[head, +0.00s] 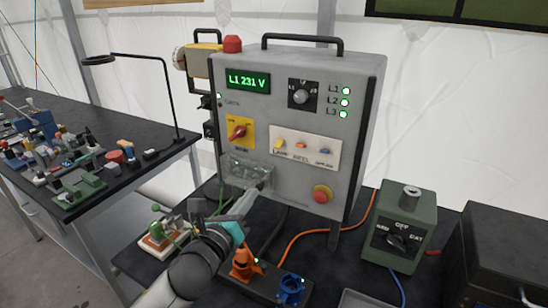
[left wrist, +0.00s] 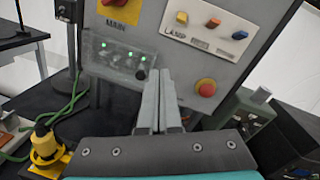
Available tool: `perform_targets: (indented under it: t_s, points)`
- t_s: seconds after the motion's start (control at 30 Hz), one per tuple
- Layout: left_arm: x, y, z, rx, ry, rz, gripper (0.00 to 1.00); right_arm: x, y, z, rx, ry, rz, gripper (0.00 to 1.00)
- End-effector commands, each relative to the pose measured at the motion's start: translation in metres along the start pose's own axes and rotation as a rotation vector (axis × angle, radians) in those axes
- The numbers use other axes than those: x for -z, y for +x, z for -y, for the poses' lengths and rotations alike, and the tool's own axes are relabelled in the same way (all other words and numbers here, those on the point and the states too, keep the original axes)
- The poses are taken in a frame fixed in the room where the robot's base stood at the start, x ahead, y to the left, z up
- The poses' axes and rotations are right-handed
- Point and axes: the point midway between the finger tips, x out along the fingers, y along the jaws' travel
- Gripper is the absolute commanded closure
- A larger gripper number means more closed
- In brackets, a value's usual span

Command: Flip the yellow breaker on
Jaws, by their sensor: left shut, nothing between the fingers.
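The yellow breaker (head: 279,145) is a small lever on a white plate, above the word LAMP, on the front of the grey control box (head: 272,75). It also shows in the left wrist view (left wrist: 181,18), at the left of an orange and a blue lever. Whether it is on or off is hard to tell. My left gripper (head: 262,186) is shut and empty, its fingertips below the breaker plate, close to the clear cover. In the left wrist view the closed fingers (left wrist: 160,75) point at the box front, below the breaker and apart from it. My right gripper is not in view.
A clear cover (head: 240,170) sits left of the fingertips, with a red emergency button (head: 322,194) to their right. A red-yellow main switch (head: 238,131) is above the cover. A green box (head: 402,215) stands right; a cluttered table (head: 120,115) is left.

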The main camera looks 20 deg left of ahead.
Motion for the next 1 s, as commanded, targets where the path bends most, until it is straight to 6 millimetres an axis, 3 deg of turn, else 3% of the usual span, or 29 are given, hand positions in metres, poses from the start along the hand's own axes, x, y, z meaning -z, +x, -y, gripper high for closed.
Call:
perform_targets:
  t_s: [0.1, 0.3, 0.77, 1.0]
  points:
    - [-0.015, 0.008, 0.008, 0.067, 0.199, 0.051, 1.00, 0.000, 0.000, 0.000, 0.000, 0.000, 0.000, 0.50]
    - [-0.027, 0.013, 0.016, 0.123, 0.383, 0.101, 1.00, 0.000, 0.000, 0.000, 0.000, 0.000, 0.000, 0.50]
    - [-0.029, 0.015, 0.017, 0.131, 0.411, 0.108, 1.00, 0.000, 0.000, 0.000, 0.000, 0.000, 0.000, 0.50]
    - [-0.031, 0.034, 0.020, 0.130, 0.409, 0.110, 1.00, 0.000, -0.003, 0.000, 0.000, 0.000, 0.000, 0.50]
